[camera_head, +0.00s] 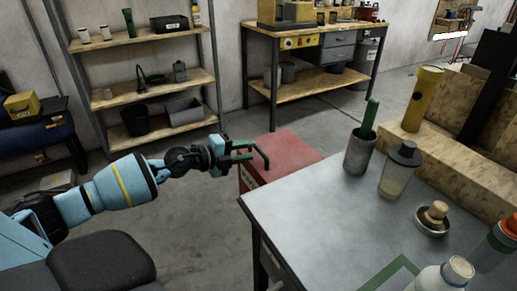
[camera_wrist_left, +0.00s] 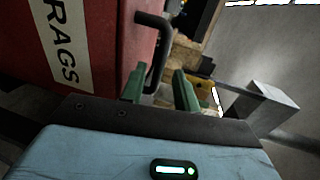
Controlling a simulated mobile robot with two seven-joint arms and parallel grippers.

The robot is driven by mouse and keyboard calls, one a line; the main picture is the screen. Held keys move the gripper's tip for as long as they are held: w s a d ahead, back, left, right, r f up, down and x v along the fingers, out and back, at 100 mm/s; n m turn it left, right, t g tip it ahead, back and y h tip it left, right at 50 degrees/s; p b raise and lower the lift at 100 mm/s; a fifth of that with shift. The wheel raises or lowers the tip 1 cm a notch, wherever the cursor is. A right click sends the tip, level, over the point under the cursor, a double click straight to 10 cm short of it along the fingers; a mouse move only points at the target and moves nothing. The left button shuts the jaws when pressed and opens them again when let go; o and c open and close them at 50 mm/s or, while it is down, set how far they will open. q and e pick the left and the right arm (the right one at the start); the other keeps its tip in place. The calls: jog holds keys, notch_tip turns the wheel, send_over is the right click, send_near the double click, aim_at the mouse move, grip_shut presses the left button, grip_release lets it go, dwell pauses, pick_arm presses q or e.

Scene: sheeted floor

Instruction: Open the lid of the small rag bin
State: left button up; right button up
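The small red rag bin (camera_head: 289,148) stands on the floor beside the workbench, with its flat red top facing up and looking closed. In the left wrist view its red side (camera_wrist_left: 108,40) carries a white "RAGS" label (camera_wrist_left: 62,45). A black bar handle (camera_head: 262,153) sticks out at the bin's left; it also shows in the left wrist view (camera_wrist_left: 160,45). My left gripper (camera_head: 246,152) is at this handle, its green fingers apart. In the left wrist view the handle's lower end lies between or just beyond the fingers (camera_wrist_left: 160,88); contact cannot be told. My right gripper is out of view.
The grey workbench (camera_head: 310,205) stands close at the bin's right, holding a cup (camera_head: 360,152), a lidded jar (camera_head: 398,172), a brush in a dish (camera_head: 434,215) and bottles. A shelf (camera_head: 140,85) stands behind. Open floor lies between.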

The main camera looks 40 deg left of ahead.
aim_at(256, 149)
pick_arm(q)
jog(key=shift+x, duration=2.25)
grip_shut()
